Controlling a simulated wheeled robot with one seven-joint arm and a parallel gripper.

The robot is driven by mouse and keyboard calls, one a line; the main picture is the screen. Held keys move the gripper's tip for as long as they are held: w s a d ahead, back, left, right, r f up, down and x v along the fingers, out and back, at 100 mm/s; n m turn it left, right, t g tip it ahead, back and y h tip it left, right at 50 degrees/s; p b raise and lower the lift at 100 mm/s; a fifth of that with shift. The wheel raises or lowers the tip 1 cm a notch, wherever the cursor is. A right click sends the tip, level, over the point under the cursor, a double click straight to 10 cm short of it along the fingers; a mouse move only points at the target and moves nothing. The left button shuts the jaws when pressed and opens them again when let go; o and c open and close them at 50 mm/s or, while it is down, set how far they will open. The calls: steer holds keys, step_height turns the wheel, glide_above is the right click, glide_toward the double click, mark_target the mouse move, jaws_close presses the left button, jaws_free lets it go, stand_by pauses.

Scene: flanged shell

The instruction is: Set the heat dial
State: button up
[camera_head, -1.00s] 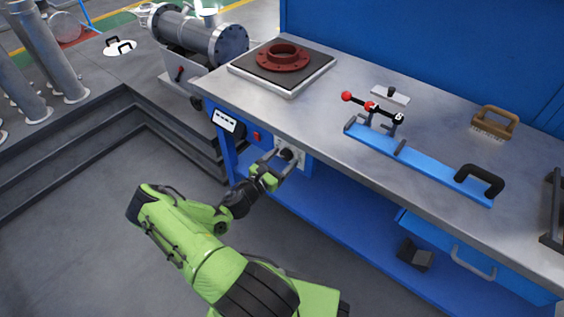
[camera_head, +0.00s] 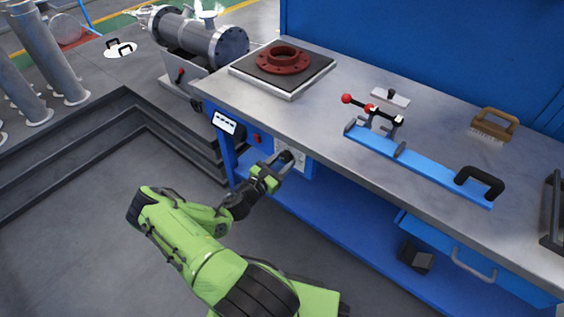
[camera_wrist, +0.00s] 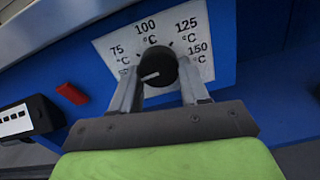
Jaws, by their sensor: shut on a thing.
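The heat dial is a round black knob (camera_wrist: 158,68) on a white scale plate (camera_wrist: 180,27) fixed to the blue bench front. The scale reads 75, 100, 125 and 150 °C; a lower-left label is partly hidden by a finger. A white line on the knob points left and slightly down, below the 75 mark. My gripper (camera_wrist: 160,82) is shut on the knob, one finger on each side. In the head view my gripper (camera_head: 279,165) is at the bench front under the table edge, largely covering the dial.
A red button (camera_wrist: 72,93) and a black-framed display (camera_head: 227,122) sit left of the dial. The bench top (camera_head: 330,115) overhangs above. It holds a red flange (camera_head: 283,60) on a plate, a blue clamp bar (camera_head: 420,165) and a brush (camera_head: 495,123). A blue shelf lies below.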

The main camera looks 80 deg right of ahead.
steer(key=m, duration=0.5)
steer(key=shift+w, duration=0.1)
steer(key=m, duration=0.9)
steer(key=shift+w+r, duration=0.1)
steer(key=m+b, duration=0.1)
steer(key=m, duration=0.3)
steer(key=shift+r+m, duration=0.1)
steer(key=shift+m, duration=0.3)
steer(key=o, duration=1.1)
steer(key=shift+c, duration=0.2)
steer(key=shift+r, duration=0.1)
steer(key=p+v, duration=0.3)
steer(key=v, duration=1.2)
steer(key=shift+w+a, duration=0.2)
steer(key=shift+a, duration=0.1)
